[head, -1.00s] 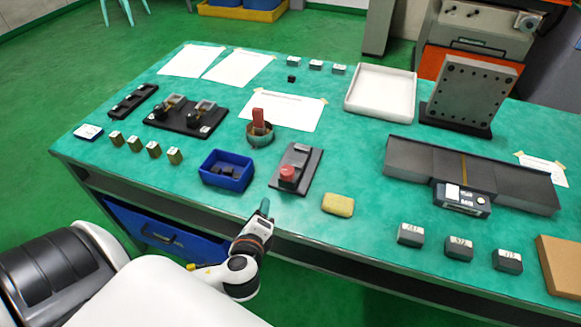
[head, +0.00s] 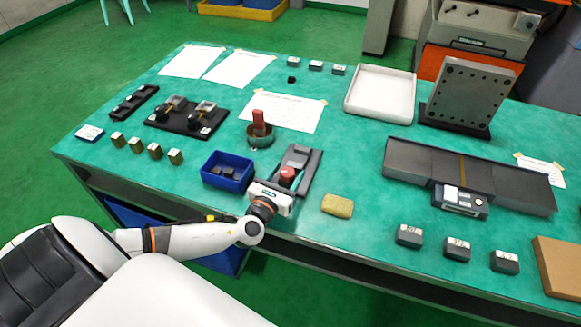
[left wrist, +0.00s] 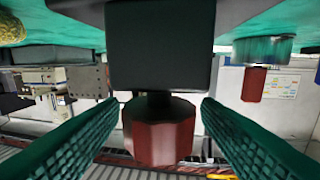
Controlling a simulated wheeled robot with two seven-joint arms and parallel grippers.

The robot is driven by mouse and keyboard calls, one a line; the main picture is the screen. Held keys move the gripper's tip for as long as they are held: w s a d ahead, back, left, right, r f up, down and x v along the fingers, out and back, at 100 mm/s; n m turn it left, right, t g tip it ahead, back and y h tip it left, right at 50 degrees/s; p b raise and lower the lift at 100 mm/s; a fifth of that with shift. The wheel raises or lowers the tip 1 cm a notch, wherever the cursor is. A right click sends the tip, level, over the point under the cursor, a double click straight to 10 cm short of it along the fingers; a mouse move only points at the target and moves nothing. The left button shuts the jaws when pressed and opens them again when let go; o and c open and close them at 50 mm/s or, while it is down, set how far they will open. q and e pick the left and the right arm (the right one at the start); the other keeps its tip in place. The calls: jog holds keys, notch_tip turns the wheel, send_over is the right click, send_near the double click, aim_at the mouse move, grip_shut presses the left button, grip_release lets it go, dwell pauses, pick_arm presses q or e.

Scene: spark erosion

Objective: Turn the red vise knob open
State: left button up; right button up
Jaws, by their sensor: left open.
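The red vise knob (head: 287,174) sits at the near end of a dark grey vise (head: 300,155) on the green table. In the left wrist view the red knob (left wrist: 158,130) hangs below a dark block, as that picture is upside down. My left gripper (head: 284,184) is at the near end of the vise. Its green ribbed fingers stand apart on either side of the knob, with visible gaps. They do not appear to touch it. The right gripper is not in view.
A blue bin (head: 228,171) stands just left of the vise and a yellow sponge (head: 337,205) lies to its right. Several small brass blocks (head: 154,151) stand at the left.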

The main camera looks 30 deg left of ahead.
pick_arm(q)
jog(key=shift+w+a, duration=0.1)
jog(key=shift+w, duration=1.05)
jog(key=c, duration=1)
